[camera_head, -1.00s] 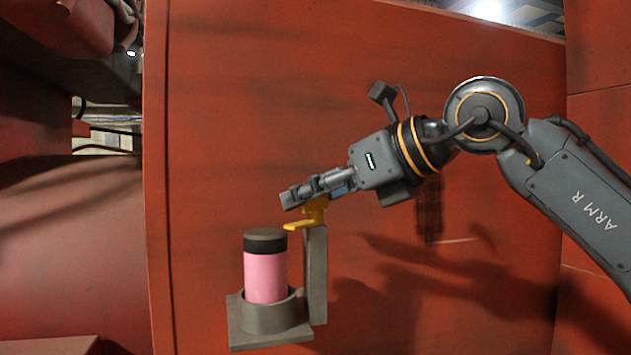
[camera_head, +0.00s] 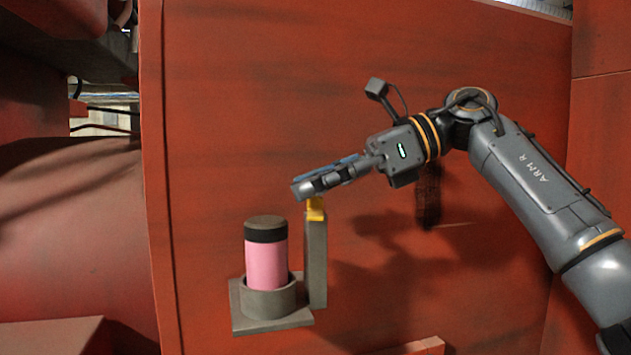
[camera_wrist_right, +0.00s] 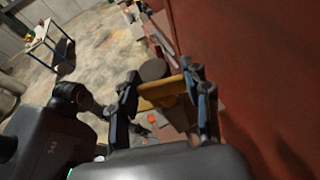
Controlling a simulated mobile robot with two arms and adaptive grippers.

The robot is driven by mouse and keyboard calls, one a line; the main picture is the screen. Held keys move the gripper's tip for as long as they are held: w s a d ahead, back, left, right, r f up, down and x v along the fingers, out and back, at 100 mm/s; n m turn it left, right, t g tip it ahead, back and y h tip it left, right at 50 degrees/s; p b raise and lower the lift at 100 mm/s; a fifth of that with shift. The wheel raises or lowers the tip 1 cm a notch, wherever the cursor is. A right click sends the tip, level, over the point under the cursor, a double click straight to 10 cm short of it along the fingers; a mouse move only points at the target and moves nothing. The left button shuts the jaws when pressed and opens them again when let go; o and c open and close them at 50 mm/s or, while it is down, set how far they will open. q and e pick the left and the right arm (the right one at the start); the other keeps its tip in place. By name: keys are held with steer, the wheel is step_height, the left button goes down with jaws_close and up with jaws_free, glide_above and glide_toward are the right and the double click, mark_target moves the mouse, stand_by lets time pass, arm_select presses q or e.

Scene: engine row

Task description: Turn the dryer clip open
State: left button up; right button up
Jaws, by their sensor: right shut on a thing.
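The yellow dryer clip (camera_head: 316,211) sits on top of a grey post (camera_head: 316,262). Only a small part of it shows below my right gripper (camera_head: 304,189) in the head view. In the wrist view the clip (camera_wrist_right: 160,92) is a yellow bar lying between the two fingers of my right gripper (camera_wrist_right: 164,86), which is shut on it. The pink dryer canister (camera_head: 266,258) with a dark cap stands upright in a grey round holder beside the post. The canister's round cap (camera_wrist_right: 153,70) also shows in the wrist view, beyond the clip. My left gripper is not in view.
A large red wall (camera_head: 230,110) stands close behind the canister and post. A low red ledge (camera_head: 415,346) shows at the bottom. In the wrist view, a table (camera_wrist_right: 48,45) stands far off on an open concrete floor (camera_wrist_right: 100,45).

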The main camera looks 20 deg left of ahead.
steer(key=shift+n+g, duration=0.3)
stand_by(0.4)
steer(key=o, duration=1.2)
steer(key=shift+m+t, duration=0.4)
steer(key=shift+t, duration=0.2)
